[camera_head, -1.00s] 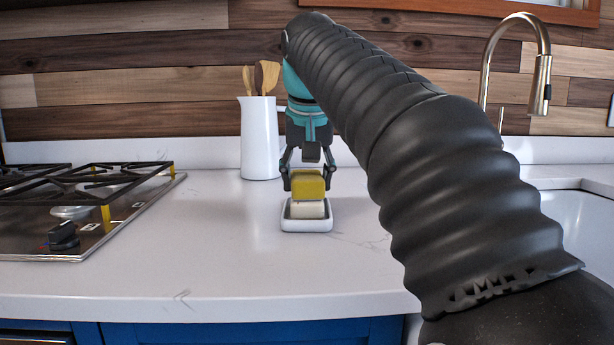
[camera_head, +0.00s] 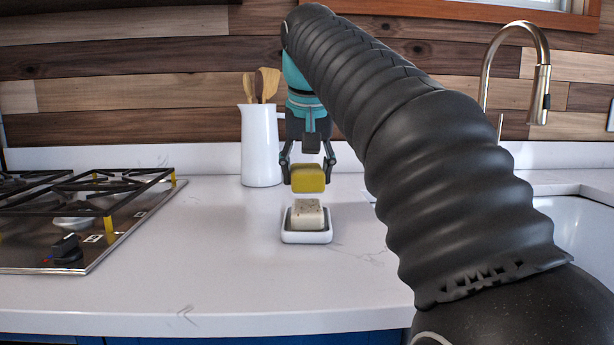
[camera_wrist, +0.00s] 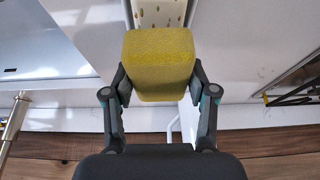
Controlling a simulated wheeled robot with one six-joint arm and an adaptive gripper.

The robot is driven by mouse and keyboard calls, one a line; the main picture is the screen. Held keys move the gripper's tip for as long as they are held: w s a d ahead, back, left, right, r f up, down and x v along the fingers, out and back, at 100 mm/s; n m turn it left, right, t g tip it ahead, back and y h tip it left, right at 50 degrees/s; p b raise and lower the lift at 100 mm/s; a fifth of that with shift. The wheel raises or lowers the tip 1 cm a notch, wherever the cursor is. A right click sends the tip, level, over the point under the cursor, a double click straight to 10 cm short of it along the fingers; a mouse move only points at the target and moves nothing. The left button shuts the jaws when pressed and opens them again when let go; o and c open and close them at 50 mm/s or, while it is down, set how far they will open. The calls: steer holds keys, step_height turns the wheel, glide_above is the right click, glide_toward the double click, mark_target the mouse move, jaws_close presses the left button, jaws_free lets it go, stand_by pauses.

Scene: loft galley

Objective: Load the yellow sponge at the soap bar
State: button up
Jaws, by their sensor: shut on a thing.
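The yellow sponge (camera_head: 308,178) is held between the fingers of my gripper (camera_head: 308,176); it also shows large in the wrist view (camera_wrist: 158,64). My gripper is shut on it from both sides. The cream soap bar (camera_head: 307,214) sits in a white dish (camera_head: 306,238) on the counter. In the head view the sponge appears just above the soap bar, with a visible gap between them. In the wrist view the speckled soap bar (camera_wrist: 160,13) shows partly behind the sponge, its rest hidden.
A white pitcher (camera_head: 260,146) with wooden utensils stands left of my gripper, near the back wall. A gas stove (camera_head: 75,225) is at the left. A sink (camera_head: 575,225) and tap (camera_head: 543,75) are at the right. The counter left of the dish is clear.

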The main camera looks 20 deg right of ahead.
mark_target(307, 166)
steer(key=shift+r, duration=1.85)
